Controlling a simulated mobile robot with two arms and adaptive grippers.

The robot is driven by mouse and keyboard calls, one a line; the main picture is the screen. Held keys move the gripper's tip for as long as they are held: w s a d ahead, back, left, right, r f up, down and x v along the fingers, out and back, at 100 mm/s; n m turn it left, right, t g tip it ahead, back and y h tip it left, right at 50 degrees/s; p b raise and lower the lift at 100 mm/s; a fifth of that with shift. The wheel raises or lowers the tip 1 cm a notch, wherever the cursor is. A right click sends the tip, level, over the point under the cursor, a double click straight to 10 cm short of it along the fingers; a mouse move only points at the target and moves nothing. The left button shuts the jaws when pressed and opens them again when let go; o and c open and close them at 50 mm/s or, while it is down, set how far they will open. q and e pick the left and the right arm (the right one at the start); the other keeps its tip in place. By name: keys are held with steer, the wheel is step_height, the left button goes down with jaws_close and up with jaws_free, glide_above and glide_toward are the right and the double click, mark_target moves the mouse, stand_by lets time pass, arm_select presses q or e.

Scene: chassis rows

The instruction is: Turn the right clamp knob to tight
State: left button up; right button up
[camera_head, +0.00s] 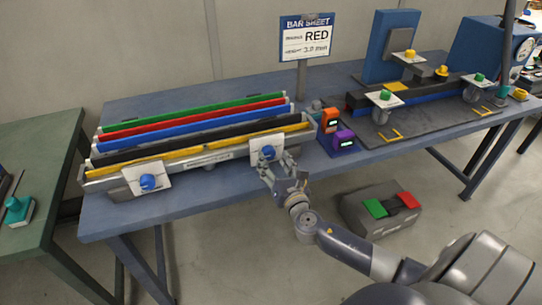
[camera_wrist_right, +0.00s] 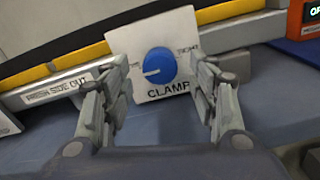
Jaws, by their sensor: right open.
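The right clamp knob (camera_head: 269,152) is a blue dial on a white plate at the right front end of the bar rack. In the right wrist view the knob (camera_wrist_right: 159,65) sits at the middle of its plate (camera_wrist_right: 180,24), marked CLAMP below. Its white pointer line points left, a little downward. My right gripper (camera_head: 277,163) is just in front of this plate. In the wrist view its open fingers (camera_wrist_right: 162,80) stand on either side of the knob, apart from it. A left clamp knob (camera_head: 148,182) sits on a similar plate. My left gripper is not in view.
The rack (camera_head: 200,160) holds green, red, blue, black and yellow bars. An orange device (camera_head: 328,120) and a purple device (camera_head: 341,142) stand just right of the knob. A pedal box (camera_head: 382,208) lies on the floor.

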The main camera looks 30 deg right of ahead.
mark_target(269, 153)
steer(key=shift+x, duration=1.45)
steer(key=c, duration=1.1)
steer(key=shift+o, duration=0.2)
